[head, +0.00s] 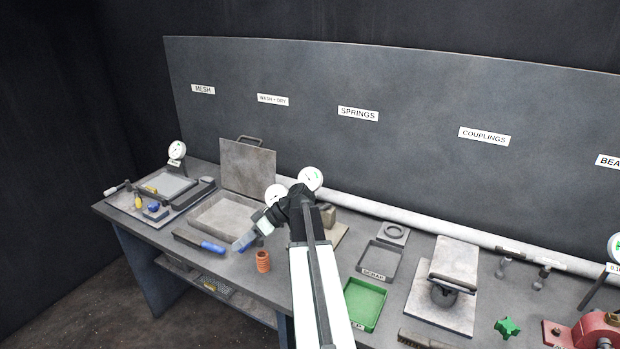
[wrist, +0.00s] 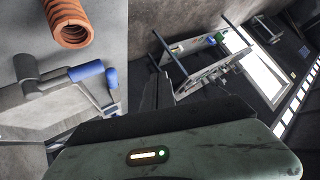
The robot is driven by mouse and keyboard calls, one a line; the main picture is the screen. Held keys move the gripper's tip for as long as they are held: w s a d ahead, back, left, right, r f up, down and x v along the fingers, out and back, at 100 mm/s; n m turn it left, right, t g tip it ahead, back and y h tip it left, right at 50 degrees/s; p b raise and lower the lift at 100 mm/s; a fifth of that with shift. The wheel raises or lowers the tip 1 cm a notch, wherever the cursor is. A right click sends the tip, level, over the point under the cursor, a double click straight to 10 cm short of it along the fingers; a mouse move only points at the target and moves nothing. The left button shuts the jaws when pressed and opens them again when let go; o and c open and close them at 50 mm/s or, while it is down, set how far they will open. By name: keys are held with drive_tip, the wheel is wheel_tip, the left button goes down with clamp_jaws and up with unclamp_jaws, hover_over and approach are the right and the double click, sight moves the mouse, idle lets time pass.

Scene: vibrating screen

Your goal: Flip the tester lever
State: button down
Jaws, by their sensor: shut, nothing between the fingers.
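My gripper (head: 243,243) is over the front of the bench in the head view, pointing down and left. Its blue fingertips show in the wrist view (wrist: 98,75), close together and holding nothing. An orange coil spring (head: 263,262) stands on the bench just right of the fingertips; it also shows in the wrist view (wrist: 70,22). Two round white dials, a right one (head: 311,179) and a left one (head: 275,194), show behind my wrist. My arm covers much of what stands there. I cannot clearly make out the tester lever in either view.
A grey open tray (head: 212,226) and a blue-handled brush (head: 200,242) lie left of my gripper. A gauge (head: 177,150) stands at the far left. A green tray (head: 364,302) and a scrap tray (head: 378,273) lie right of my arm.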

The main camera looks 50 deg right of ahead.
drive_tip(key=s+d+r+m+t+p, duration=0.1)
drive_tip(key=s+d+r+p, duration=0.1)
drive_tip(key=d+r, duration=0.2)
drive_tip(key=s+d+r+m+t+h+p, duration=0.1)
drive_tip(key=s+d+r+p, duration=0.1)
drive_tip(key=d, duration=0.4)
drive_tip(key=s+d+r+m+t+p, duration=0.1)
drive_tip(key=s+d+r+p, duration=0.1)
drive_tip(key=s+d+r, duration=0.2)
drive_tip(key=shift+s+d+r, duration=0.15)
drive_tip(key=shift+d+r, duration=0.75)
drive_tip(key=shift+d, duration=0.2)
drive_tip(key=s+d+r+m+t+h+p, duration=0.1)
drive_tip(key=s+d+r+m+h+p, duration=0.2)
drive_tip(key=s+d, duration=0.7)
drive_tip(key=s+a+f+b+x, duration=0.1)
drive_tip(key=b+x, duration=0.6)
drive_tip(key=x, duration=0.5)
drive_tip(key=shift+a+f+y+b, duration=0.2)
drive_tip(key=shift+a+y+b, duration=0.1)
drive_tip(key=shift+b, duration=0.1)
